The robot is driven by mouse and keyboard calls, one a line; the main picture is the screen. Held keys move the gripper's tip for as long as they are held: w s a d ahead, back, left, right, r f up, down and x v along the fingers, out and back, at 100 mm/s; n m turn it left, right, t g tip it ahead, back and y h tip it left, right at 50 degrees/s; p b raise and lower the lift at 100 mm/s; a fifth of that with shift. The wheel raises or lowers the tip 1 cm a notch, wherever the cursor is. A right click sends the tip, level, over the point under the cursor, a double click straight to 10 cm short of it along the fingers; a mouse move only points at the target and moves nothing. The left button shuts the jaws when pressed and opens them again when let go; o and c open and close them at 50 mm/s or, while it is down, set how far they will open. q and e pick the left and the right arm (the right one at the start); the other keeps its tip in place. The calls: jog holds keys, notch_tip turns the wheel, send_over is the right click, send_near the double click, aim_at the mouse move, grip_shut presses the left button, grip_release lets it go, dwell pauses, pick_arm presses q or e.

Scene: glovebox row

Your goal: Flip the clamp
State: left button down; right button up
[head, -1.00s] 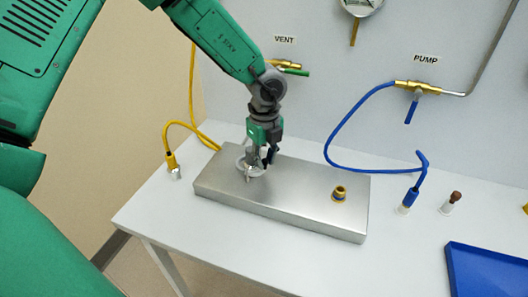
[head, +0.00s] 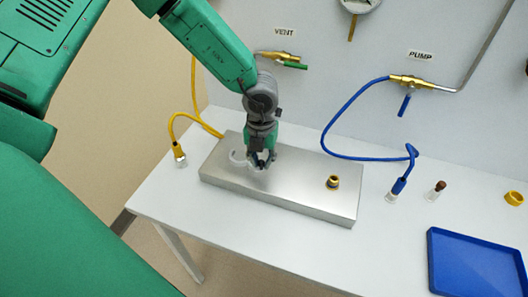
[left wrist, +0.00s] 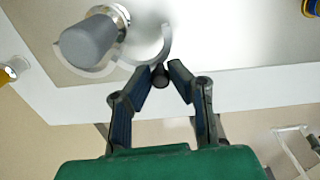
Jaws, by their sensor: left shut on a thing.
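The clamp (left wrist: 96,70) is a pale metal ring in hinged curved halves. In the left wrist view one half curves around a grey cylinder (left wrist: 90,42), and the other half (left wrist: 162,48) swings out to the right, so the clamp looks open. In the head view the clamp (head: 238,160) lies at the left end of the metal block (head: 300,185). My left gripper (head: 262,164) points down at it. In the left wrist view its fingertips (left wrist: 161,72) are shut on a small dark end piece of the clamp (left wrist: 160,80). My right gripper is not in view.
A brass fitting (head: 333,182) stands on the block's right part. A yellow hose (head: 172,130) stands at left, a blue hose (head: 340,120) at right. A small brown-topped piece (head: 437,189), a yellow ring (head: 514,198) and a blue tray (head: 475,270) are further right.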

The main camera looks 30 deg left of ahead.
pick_arm(q)
jog(key=shift+s+r+m+p, duration=0.1)
jog(key=shift+s+m+p, duration=0.15)
jog(key=shift+m, duration=0.25)
jog(key=c, duration=1.6)
grip_release()
jog(key=shift+c, duration=0.2)
jog(key=shift+o, duration=0.8)
jog(key=shift+s+a, duration=0.1)
jog(key=shift+r, duration=0.15)
notch_tip(320, 180, up, 12)
jog(key=shift+f, duration=0.25)
